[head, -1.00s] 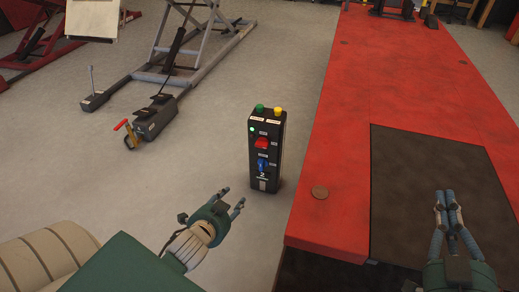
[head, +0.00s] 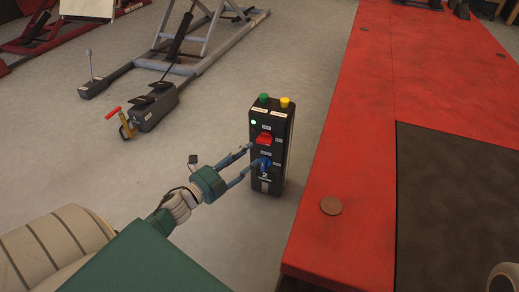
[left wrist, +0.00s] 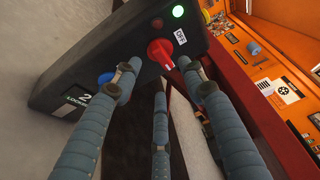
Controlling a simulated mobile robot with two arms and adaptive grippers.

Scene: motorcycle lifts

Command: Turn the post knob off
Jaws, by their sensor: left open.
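A black control post (head: 271,185) stands on the floor in the head view. Its front carries a red knob (head: 264,140) and, below it, a blue knob (head: 264,163). In the left wrist view the red knob (left wrist: 160,50) has an OFF label beside it, and the blue knob (left wrist: 105,78) is partly hidden by a finger. My left gripper (head: 252,157) is open at the post's front. In the left wrist view the red knob lies between and just beyond its fingertips (left wrist: 160,68); I cannot tell whether they touch it. My right gripper is out of view.
A green lamp (head: 253,122) is lit on the post; green (head: 264,98) and yellow (head: 285,102) buttons top it. A red lift platform (head: 350,190) stands close on the right. A grey lift (head: 175,68) with a pedal unit is at the back left.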

